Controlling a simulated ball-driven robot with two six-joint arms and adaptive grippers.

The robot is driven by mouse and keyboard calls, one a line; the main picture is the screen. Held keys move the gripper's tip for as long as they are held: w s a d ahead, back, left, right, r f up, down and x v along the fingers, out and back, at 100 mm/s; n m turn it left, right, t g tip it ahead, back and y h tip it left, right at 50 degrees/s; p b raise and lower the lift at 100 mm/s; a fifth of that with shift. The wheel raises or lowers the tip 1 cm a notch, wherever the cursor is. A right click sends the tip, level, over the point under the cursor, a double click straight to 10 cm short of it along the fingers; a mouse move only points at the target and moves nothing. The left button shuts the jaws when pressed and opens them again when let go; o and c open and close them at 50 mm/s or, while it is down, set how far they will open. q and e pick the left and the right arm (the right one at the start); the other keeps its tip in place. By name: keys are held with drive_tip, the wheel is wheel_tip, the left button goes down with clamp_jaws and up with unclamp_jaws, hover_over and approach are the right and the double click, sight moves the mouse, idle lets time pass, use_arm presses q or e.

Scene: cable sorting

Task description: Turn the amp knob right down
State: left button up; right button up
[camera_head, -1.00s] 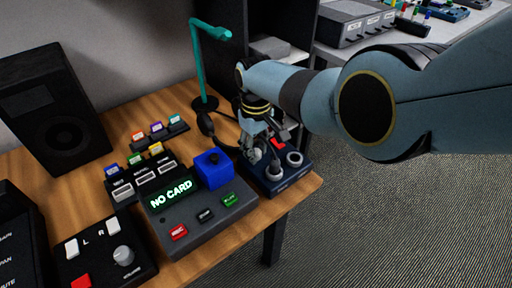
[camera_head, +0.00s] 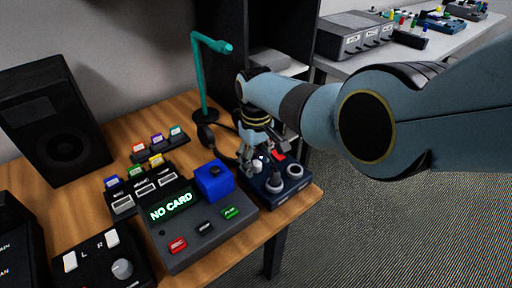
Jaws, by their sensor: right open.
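The amp (camera_head: 275,199) is a dark blue box at the right front corner of the wooden table. It has a red switch (camera_head: 279,156), two round grey-ringed sockets on its near side and a small pale knob (camera_head: 258,167) at its back left. My right gripper (camera_head: 254,163) points down over the back left of the amp, open, with its fingers close around or beside the knob. Whether they touch it cannot be told, as the fingers partly hide it. My left gripper is not in view.
A recorder (camera_head: 190,243) reading NO CARD, with a blue block (camera_head: 213,182) on it, stands just left of the amp. A teal lamp (camera_head: 203,80) rises behind my gripper, with a black cable near its base. A speaker (camera_head: 55,120) stands at the back left.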

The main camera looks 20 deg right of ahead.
sight(256, 163)
wheel_tip(256, 163, up, 12)
idle(0.4)
drive_tip(key=shift+f, duration=0.15)
drive_tip(key=s+d+f+m+t, duration=0.1)
drive_tip(key=s+d+f, duration=0.25)
drive_tip(key=s, duration=0.45)
drive_tip(key=s+d+f+m+t, duration=0.1)
drive_tip(key=s+d+f+m, duration=0.1)
drive_tip(key=s+d, duration=0.45)
drive_tip(key=s+d+r+t, duration=0.1)
drive_tip(key=s+r, duration=0.3)
drive_tip(key=s, duration=0.5)
drive_tip(key=s+r, duration=0.3)
drive_tip(key=s, duration=0.6)
wheel_tip(256, 163, down, 30)
drive_tip(key=s+d+h+b, duration=0.1)
drive_tip(key=s+d+b, duration=0.1)
drive_tip(key=d+b, duration=0.15)
drive_tip(key=s+f+g+b, duration=0.2)
drive_tip(key=s+f+b, duration=0.1)
drive_tip(key=s+f, duration=1.5)
drive_tip(key=shift+s+f+m, duration=0.3)
drive_tip(key=shift+f+m, duration=0.1)
